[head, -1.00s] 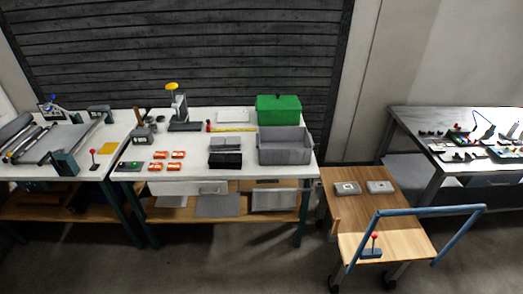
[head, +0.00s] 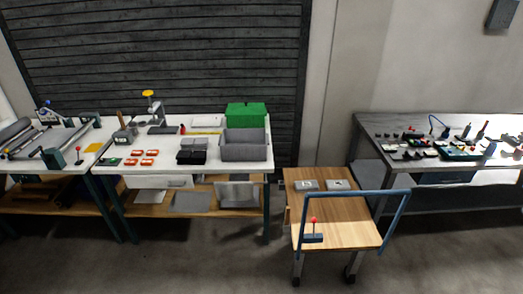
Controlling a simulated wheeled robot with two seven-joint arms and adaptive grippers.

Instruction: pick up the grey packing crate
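The grey packing crate (head: 245,152) sits upright on the right end of the white-topped workbench (head: 215,168), in front of a green box. It looks open at the top, and I cannot see what is inside. Neither of my grippers shows in the head view, and nothing is touching the crate.
The green box (head: 246,114) stands right behind the crate. Black bins (head: 192,156) and orange-red items (head: 143,158) lie to its left. A wooden-topped trolley (head: 345,215) with a blue handle stands to the right of the bench. Open floor (head: 200,265) lies in front.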

